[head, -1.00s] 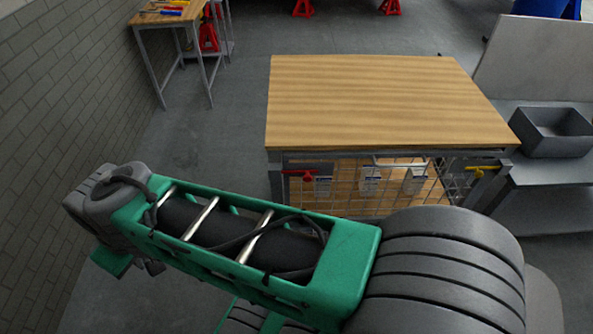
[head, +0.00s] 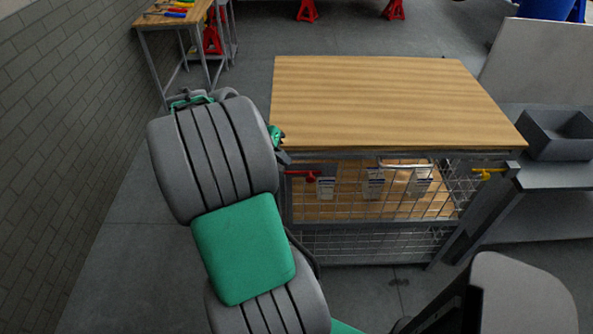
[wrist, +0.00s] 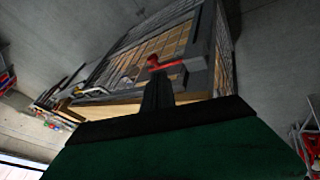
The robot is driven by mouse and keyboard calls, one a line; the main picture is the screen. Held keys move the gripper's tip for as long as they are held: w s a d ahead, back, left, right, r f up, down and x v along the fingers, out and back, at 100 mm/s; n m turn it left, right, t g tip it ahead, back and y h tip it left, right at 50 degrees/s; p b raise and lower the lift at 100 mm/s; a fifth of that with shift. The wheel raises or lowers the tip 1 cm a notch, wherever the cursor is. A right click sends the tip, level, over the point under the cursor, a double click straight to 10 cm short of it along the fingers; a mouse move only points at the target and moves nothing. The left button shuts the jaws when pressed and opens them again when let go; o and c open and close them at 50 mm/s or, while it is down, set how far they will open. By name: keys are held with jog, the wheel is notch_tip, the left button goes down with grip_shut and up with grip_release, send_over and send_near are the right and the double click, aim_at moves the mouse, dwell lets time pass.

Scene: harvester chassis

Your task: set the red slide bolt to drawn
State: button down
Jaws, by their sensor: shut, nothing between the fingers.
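The red slide bolt (head: 303,174) is at the upper left of the wire-mesh front of the wood-topped bench (head: 385,95). In the wrist view the red bolt (wrist: 168,64) shows just beyond my fingertips. My gripper (wrist: 157,84) is shut and empty, pointing toward the bolt. In the head view my gripper (head: 284,156) is mostly hidden behind my arm, and only its tip shows near the bench's left front corner. I cannot tell whether it touches the bolt.
A yellow handle (head: 488,174) is at the right end of the mesh front. Several white tags (head: 373,183) hang behind the mesh. A grey bin (head: 557,133) stands on a side shelf at the right. A brick wall (head: 70,120) runs along the left, with open floor before it.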

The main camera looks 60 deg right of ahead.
aim_at(299, 172)
jog(key=x, duration=1)
jog(key=shift+a, duration=0.1)
